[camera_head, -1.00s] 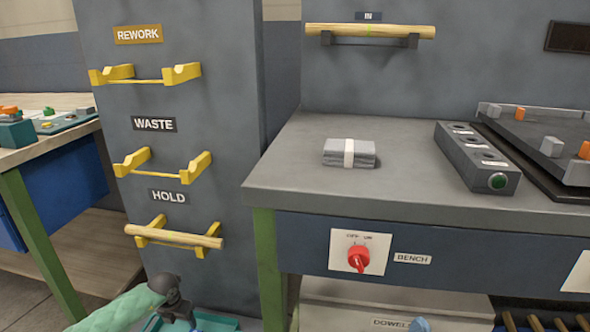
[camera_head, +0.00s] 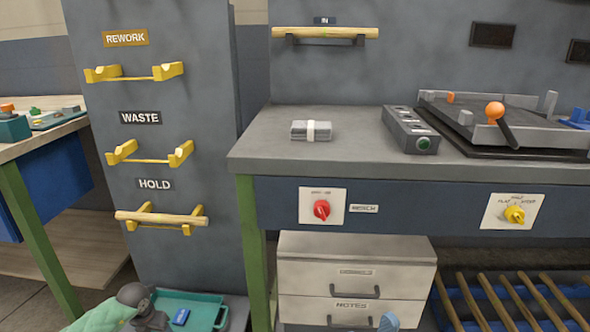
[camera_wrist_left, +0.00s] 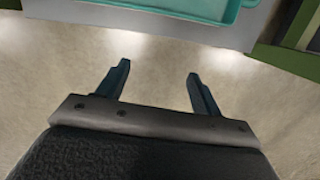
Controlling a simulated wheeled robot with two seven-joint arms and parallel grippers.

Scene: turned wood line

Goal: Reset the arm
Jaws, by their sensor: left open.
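My left arm reaches in from the bottom left of the head view, with a pale green sleeve and a dark wrist. In the left wrist view my left gripper (camera_wrist_left: 157,78) is open. Its two dark fingers stand apart with nothing between them, over bare floor. A teal tray (camera_head: 205,308) lies low beside the wrist; its edge also shows at the top of the left wrist view (camera_wrist_left: 190,10). My right gripper is not visible; only a small light blue piece, perhaps of my right arm, shows at the bottom edge.
A grey cabinet carries yellow brackets marked REWORK, WASTE and HOLD; a wooden dowel (camera_head: 160,218) lies on HOLD. Drawers (camera_head: 355,280) and a dowel rack are below.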

